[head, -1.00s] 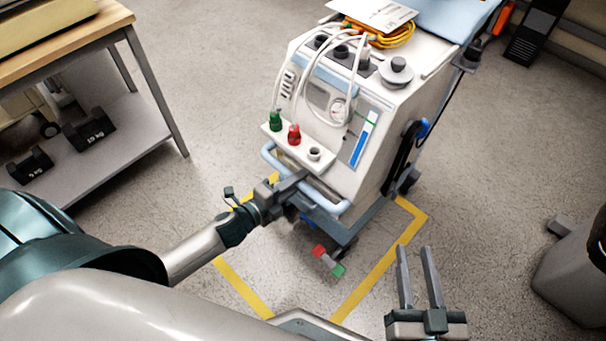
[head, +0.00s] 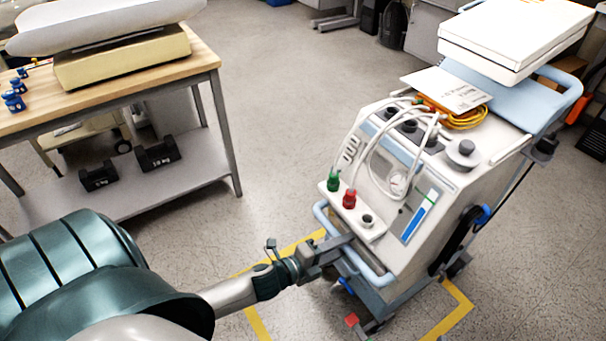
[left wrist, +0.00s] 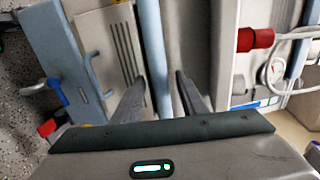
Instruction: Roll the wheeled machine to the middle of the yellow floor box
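The wheeled machine (head: 400,190) is a white cabinet with hoses, green and red knobs and a pale blue front handle (head: 375,275). It stands upright, its front over the yellow floor box (head: 455,312); its body hides much of that outline. My left gripper (head: 338,244) is at the handle. In the left wrist view the blue bar (left wrist: 151,40) passes between the two fingers (left wrist: 160,82), with a narrow gap beside the right finger, so it looks open around the bar. My right gripper is out of view now.
A wooden-topped table (head: 150,85) stands at the left, with black weights (head: 157,153) on its lower shelf. White boxes (head: 510,40) sit on the machine's rear, near a blue push handle (head: 562,90). Open floor lies between the table and the machine.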

